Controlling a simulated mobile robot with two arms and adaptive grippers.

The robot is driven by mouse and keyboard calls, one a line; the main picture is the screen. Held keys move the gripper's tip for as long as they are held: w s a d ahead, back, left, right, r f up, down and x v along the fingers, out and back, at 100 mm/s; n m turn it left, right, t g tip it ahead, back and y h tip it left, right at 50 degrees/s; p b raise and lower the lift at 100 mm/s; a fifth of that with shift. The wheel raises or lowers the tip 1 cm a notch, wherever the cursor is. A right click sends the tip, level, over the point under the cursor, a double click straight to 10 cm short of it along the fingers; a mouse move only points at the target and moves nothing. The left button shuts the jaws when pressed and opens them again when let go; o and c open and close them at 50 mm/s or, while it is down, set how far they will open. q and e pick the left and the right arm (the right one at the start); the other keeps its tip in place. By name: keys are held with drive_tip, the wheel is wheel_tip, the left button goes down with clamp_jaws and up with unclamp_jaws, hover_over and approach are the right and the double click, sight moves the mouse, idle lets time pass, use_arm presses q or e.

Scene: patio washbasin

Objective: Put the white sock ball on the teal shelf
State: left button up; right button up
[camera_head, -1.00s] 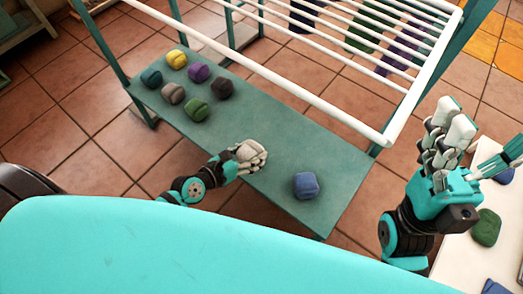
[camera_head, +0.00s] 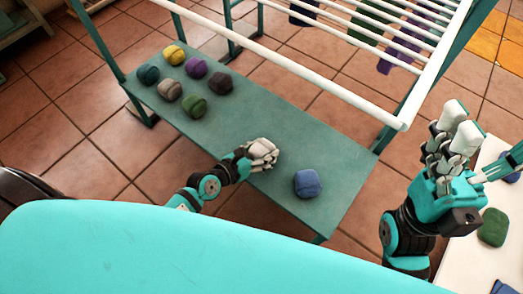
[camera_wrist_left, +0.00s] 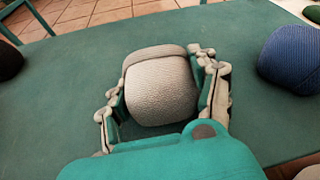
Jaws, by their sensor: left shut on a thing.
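The white sock ball (camera_wrist_left: 160,88) is pale and ribbed with a folded band, and it sits between the fingers of my left gripper (camera_wrist_left: 163,100) in the left wrist view. In the head view my left gripper (camera_head: 262,153) is shut on it over the front part of the teal shelf (camera_head: 225,130). I cannot tell whether the ball touches the shelf surface. My right gripper (camera_head: 459,128) is at the right with its fingers up, apart and empty.
A blue sock ball (camera_head: 307,183) lies on the shelf right of my left gripper. Several others, including a green one (camera_head: 194,106) and a black one (camera_head: 220,84), group at the left end. A white rack rail (camera_head: 300,73) runs above the shelf's back. Bare shelf lies between.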

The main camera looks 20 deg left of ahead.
use_arm(q)
drive_tip(key=o, duration=1.2)
drive_tip(key=shift+r, duration=0.15)
drive_tip(key=p+v, duration=0.3)
drive_tip(key=v, duration=0.9)
